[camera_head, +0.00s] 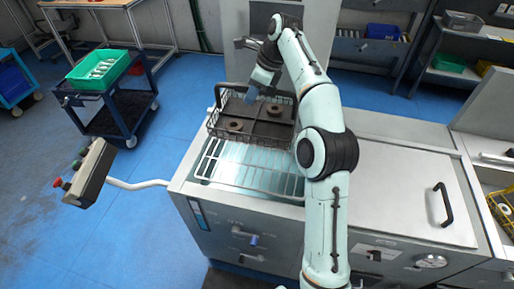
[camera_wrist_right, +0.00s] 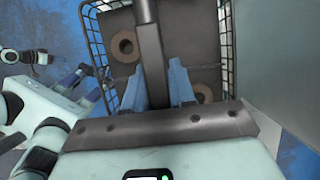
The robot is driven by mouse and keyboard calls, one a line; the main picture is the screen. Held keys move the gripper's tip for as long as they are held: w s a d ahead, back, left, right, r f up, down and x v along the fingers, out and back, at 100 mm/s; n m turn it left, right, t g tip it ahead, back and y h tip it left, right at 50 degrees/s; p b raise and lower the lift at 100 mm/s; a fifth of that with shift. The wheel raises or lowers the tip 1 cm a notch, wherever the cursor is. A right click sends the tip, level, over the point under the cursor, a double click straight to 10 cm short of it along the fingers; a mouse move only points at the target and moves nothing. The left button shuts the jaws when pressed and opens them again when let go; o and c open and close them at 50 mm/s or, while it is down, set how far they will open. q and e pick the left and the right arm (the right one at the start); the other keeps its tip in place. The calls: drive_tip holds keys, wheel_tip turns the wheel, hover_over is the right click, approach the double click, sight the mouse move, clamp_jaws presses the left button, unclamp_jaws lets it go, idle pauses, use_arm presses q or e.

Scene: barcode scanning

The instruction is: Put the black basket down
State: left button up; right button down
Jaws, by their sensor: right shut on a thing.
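The black basket (camera_head: 222,131) is a wire basket over the far part of a metal rack (camera_head: 208,165) on the steel machine. It looks about level; I cannot tell whether its bottom touches the rack. Two brown rings lie inside it, one at the left (camera_head: 235,125) and one at the right (camera_head: 274,110). My right gripper (camera_head: 252,95) reaches down at the basket's middle. In the right wrist view its blue fingers (camera_wrist_right: 160,88) are shut on the dark central bar of the basket (camera_wrist_right: 151,50).
A grey control box (camera_head: 90,172) on a bent pipe sticks out left of the machine. A dark cart (camera_head: 112,105) with a green bin (camera_head: 98,69) stands at the left. A flat steel lid (camera_head: 400,190) with a black handle lies right of my right arm. Shelves stand at the back right.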

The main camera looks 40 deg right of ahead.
sight(257, 121)
drive_tip(key=f, duration=0.5)
drive_tip(key=shift+s+a+f, duration=0.1)
drive_tip(key=shift+s+f, duration=0.1)
drive_tip(key=shift+f, duration=0.1)
wheel_tip(257, 121, down, 7)
drive_tip(key=shift+f+b, duration=0.2)
drive_tip(key=shift+b, duration=0.65)
drive_tip(key=shift+s+f, duration=0.1)
drive_tip(key=shift+f, duration=0.2)
use_arm(q)
drive_tip(key=shift+g, duration=0.3)
drive_tip(key=s+f, duration=0.2)
drive_tip(key=s+f+b, duration=0.1)
drive_tip(key=s+f, duration=0.1)
drive_tip(key=shift+s, duration=0.25)
use_arm(e)
drive_tip(key=f, duration=0.6)
drive_tip(key=shift+w, duration=0.2)
use_arm(q)
drive_tip(key=shift+w, duration=0.1)
use_arm(e)
drive_tip(key=shift+w, duration=0.1)
drive_tip(key=shift+f, duration=0.1)
drive_tip(key=c, duration=0.9)
unclamp_jaws()
drive_tip(key=shift+c, duration=0.2)
